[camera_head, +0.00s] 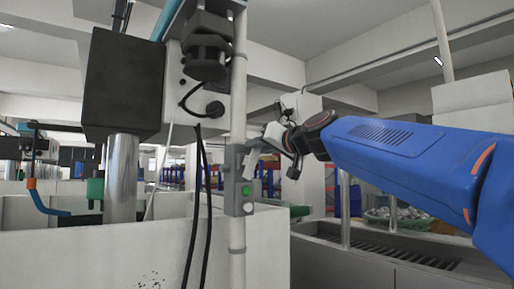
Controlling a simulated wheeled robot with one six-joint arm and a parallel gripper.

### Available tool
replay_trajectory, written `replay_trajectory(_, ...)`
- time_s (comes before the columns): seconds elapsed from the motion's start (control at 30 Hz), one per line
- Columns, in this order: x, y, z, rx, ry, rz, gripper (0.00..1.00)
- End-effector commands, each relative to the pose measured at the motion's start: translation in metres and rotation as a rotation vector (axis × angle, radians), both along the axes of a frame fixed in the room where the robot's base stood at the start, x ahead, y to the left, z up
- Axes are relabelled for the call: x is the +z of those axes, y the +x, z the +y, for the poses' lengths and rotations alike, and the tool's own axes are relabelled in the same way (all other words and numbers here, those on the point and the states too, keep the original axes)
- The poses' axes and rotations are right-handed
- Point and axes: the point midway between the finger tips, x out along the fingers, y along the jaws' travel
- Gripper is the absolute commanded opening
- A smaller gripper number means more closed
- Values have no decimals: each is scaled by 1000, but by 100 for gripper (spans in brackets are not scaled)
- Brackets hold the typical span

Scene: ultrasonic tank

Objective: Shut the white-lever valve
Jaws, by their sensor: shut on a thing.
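My blue arm reaches in from the right, and my dark gripper (284,140) is at its end, beside the grey-white vertical pipe. A small white lever (252,162) stands at a tilt beside the pipe, just left of my gripper. My gripper is shut on this white lever. The jaws look small at this distance, and the valve body behind them is largely hidden, so the exact grip cannot be made out.
A grey control box (240,190) with a green and a white button is on the pipe (238,110). Black cables (197,200) hang to its left. A white tank wall (100,255) fills the lower left. A basket (398,218) stands on the right counter.

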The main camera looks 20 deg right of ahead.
Motion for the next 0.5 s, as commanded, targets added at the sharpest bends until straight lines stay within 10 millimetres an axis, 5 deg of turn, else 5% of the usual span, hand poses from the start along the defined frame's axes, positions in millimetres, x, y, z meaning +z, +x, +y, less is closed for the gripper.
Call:
replay_trajectory(0.03, 0, 0, 0, 0, 0, 0, 0)
replay_trajectory(0.07, 0, 0, 0, 0, -1, 0, 27)
replay_trajectory(0.13, 0, 0, 0, 0, -1, 0, 41)
replay_trajectory(0.5, 0, -4, -1, 0, -1, -1, 41)
